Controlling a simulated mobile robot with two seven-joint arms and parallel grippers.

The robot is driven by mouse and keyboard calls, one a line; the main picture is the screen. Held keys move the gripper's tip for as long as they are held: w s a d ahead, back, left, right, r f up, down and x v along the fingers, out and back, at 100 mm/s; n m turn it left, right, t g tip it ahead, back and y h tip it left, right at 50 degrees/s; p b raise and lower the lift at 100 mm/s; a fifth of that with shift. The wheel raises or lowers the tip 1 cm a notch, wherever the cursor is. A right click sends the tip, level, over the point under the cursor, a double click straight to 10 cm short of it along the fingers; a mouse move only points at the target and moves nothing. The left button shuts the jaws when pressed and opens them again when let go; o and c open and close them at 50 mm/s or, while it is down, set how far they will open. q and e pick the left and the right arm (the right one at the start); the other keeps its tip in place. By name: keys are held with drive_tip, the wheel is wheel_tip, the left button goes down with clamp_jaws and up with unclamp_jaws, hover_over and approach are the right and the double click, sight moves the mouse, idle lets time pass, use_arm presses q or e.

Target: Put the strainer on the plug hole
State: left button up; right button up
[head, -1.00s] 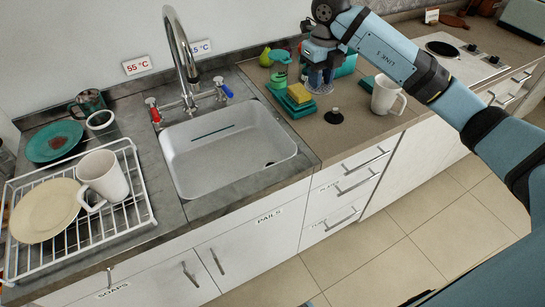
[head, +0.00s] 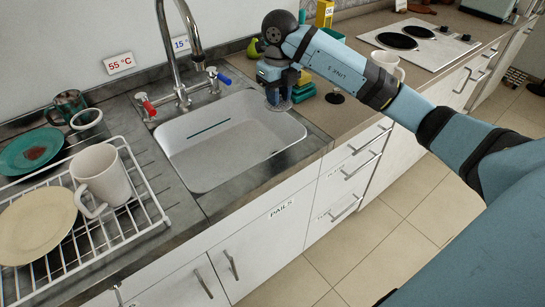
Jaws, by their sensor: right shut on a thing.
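My right gripper (head: 279,94) is over the back right rim of the sink, pointing down. It is shut on a small grey thing (head: 279,106) that looks like the strainer; the fingers cover much of it and its shape is hard to make out. The white sink (head: 215,150) is empty apart from a dark slot on its back wall. The plug hole (head: 274,152) shows only as a faint dark spot near the sink's front right end, below the gripper and apart from it. My left gripper is out of view.
A black disc with a knob (head: 335,97) lies on the counter right of the sink, near sponges (head: 303,88) and a white mug (head: 386,64). The tap (head: 180,45) rises behind the sink. A dish rack (head: 150,190) stands left.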

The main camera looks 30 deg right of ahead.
wheel_tip(320, 180, down, 14)
drive_tip(key=shift+b, duration=0.55)
drive_tip(key=shift+f, duration=2.55)
drive_tip(key=shift+f+b, duration=0.15)
drive_tip(key=shift+b, duration=0.15)
drive_tip(key=o, duration=0.9)
